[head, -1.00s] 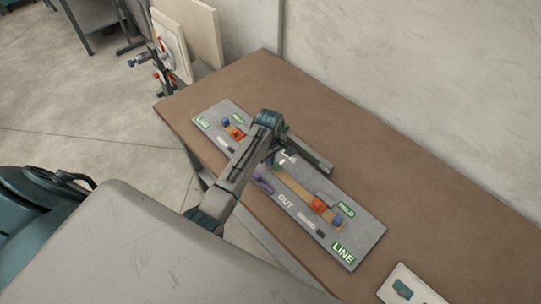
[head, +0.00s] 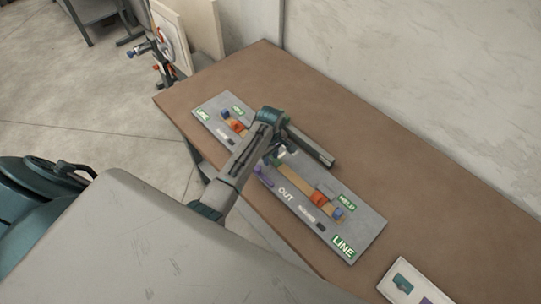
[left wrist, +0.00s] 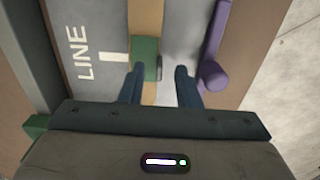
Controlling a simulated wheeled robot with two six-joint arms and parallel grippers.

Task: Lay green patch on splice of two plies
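The green patch (left wrist: 146,48) lies on the tan ply strip (left wrist: 146,15) in the left wrist view. My left gripper (left wrist: 160,78) is open just above it, its two fingers apart. The left finger is close to the patch's near edge; I cannot tell whether it touches. In the head view the tan strip (head: 296,180) runs along the grey board (head: 362,237), and my left arm hides its middle. The splice itself cannot be made out. My right gripper is not in view.
A purple bar (left wrist: 213,48) lies beside the strip. Orange blocks (head: 319,199) and blue blocks (head: 338,214) stand near both ends of the board. A white card (head: 414,288) with a green shape lies at the lower right. The brown table (head: 420,190) behind the board is clear.

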